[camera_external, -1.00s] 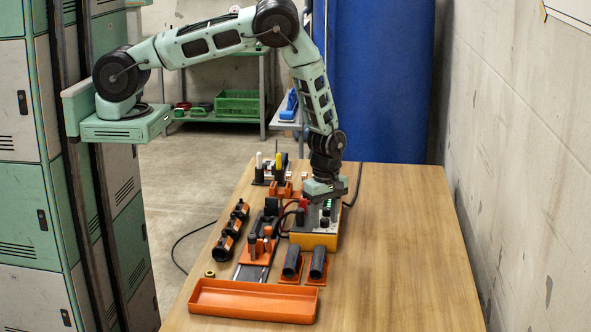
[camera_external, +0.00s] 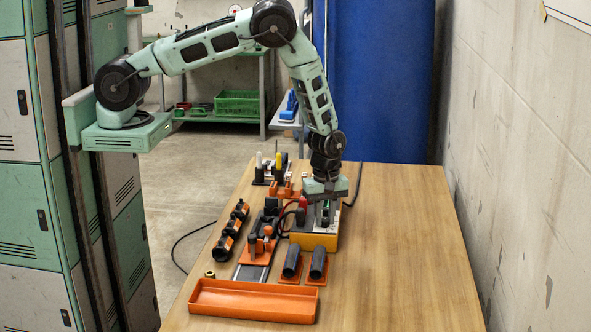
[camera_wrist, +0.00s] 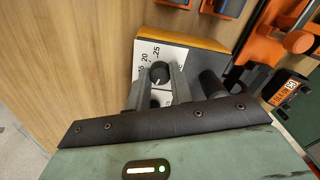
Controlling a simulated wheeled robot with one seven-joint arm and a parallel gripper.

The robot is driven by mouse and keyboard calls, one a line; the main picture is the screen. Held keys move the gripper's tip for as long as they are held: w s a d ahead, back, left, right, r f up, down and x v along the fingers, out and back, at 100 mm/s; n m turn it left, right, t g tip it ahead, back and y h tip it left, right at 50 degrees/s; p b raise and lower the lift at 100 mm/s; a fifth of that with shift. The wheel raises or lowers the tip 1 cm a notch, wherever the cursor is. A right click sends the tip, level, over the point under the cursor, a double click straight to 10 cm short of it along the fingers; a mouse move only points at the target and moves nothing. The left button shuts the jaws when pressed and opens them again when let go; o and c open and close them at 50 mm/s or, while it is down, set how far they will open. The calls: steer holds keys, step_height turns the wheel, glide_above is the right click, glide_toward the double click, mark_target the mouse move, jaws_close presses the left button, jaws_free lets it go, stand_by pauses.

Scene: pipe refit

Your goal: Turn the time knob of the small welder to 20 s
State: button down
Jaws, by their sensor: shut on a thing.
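The small welder (camera_external: 314,241), a grey-topped box with a yellow-orange lower edge, stands on the bench under my gripper (camera_external: 324,203). In the wrist view its white dial plate (camera_wrist: 147,50) shows printed numbers, with 20 and 25 readable on the far side. The black time knob (camera_wrist: 160,71) sits between the two grey fingers of my gripper (camera_wrist: 161,80), which is shut on it. A light mark shows near the knob's lower edge, but I cannot tell exactly which number it points to. My fingers hide part of the scale.
A second black post (camera_wrist: 212,83) stands close right of my fingers. Two black pipe pieces (camera_external: 292,262) stand in front of the welder, and an orange tray (camera_external: 254,301) lies at the bench front. The bench's right side is clear.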

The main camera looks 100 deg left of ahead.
steer(key=m+b, duration=0.2)
steer(key=m, duration=0.2)
steer(key=shift+f+m+b, duration=0.15)
steer(key=shift+m+b, duration=0.15)
steer(key=shift+b, duration=0.1)
steer(key=m+b, duration=0.3)
steer(key=m, duration=0.2)
steer(key=m+b, duration=0.2)
steer(key=m, duration=0.3)
steer(key=shift+m, duration=0.4)
steer(key=m+b, duration=0.1)
steer(key=m, duration=0.4)
steer(key=shift+r, duration=0.2)
steer(key=shift+m, duration=0.3)
steer(key=c, duration=1.2)
jaws_free()
steer(key=shift+c, duration=0.2)
